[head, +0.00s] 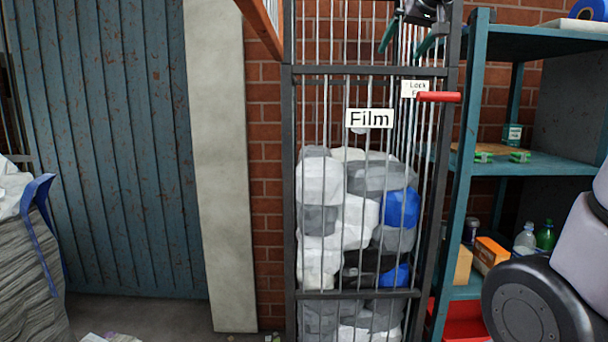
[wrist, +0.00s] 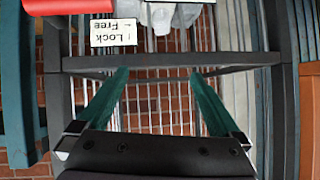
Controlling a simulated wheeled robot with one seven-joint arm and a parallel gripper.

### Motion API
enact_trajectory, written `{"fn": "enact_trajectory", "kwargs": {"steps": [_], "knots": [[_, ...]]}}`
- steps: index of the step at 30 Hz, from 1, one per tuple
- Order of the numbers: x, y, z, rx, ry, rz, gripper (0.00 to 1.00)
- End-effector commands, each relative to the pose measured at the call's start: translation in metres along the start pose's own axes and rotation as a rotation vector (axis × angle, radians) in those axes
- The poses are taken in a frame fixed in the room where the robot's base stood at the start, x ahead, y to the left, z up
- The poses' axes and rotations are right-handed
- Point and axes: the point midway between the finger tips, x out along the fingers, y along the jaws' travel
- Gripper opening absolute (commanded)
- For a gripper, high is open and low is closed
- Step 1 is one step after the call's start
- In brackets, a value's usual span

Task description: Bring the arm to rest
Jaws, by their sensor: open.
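My gripper (head: 408,44) shows at the top of the head view, by the upper right of a barred cage (head: 350,71). Its two teal fingers are spread apart with nothing between them. In the wrist view my gripper (wrist: 160,74) is open, with cage bars and brick wall behind the gap. The cage's red handle (head: 438,97) is below and right of the fingers in the head view, apart from them. The handle also shows at the top left of the wrist view (wrist: 75,6). Most of my arm is out of view.
The cage, labelled Film (head: 369,118), holds white, grey and blue bundles (head: 355,200). A Lock/Free label (wrist: 113,33) is beside the handle. A teal shelf (head: 545,165) with bottles and boxes stands right. A bulging sack (head: 32,270) stands left, before a blue metal door (head: 110,150).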

Motion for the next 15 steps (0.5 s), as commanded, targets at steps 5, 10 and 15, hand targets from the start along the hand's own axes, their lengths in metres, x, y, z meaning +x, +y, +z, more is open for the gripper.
{"fn": "enact_trajectory", "kwargs": {"steps": [5,10,15], "knots": [[-0.023,0.015,0.076,0.102,-0.105,0.011,1.00],[-0.049,0.026,0.182,0.239,-0.242,0.029,1.00],[-0.065,0.029,0.260,0.342,-0.341,0.046,1.00]]}}
